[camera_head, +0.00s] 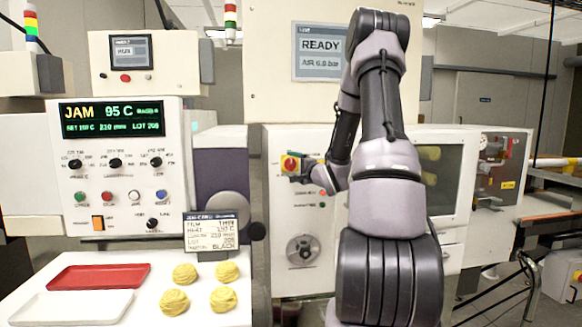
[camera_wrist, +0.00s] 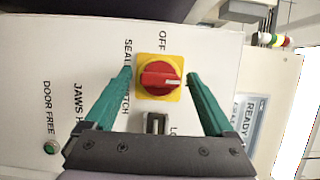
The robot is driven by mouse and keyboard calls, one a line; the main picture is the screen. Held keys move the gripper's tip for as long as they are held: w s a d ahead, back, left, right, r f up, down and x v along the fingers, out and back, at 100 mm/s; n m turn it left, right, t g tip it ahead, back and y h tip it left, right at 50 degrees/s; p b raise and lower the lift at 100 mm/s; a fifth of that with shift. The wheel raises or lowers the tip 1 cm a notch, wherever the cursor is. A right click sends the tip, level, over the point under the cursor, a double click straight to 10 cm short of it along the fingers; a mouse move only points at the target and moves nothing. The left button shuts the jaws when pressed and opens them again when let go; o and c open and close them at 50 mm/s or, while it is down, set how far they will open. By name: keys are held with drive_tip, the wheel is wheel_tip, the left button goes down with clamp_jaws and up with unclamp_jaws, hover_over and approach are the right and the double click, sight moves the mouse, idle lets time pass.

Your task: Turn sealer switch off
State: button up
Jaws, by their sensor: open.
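The sealer switch is a red rotary knob on a yellow plate. It shows on the white machine panel in the head view (camera_head: 290,163) and near the middle of the wrist view (camera_wrist: 160,79). Its white mark points right in the wrist view, while the OFF label (camera_wrist: 162,41) is above the knob. My gripper (camera_wrist: 160,75) is open, with one green finger on each side of the switch. The fingers look apart from the knob; their exact depth I cannot tell. In the head view my gripper (camera_head: 303,172) is small and partly hidden by my arm.
A small metal-framed slot (camera_wrist: 156,123) sits below the knob in the wrist view, and a green DOOR FREE button (camera_wrist: 50,147) is at lower left. In the head view, a READY display (camera_head: 320,52) is above. A jam control panel (camera_head: 122,160) and table with trays stand left.

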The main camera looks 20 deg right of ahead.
drive_tip(key=shift+w, duration=0.6)
drive_tip(key=c, duration=1.4)
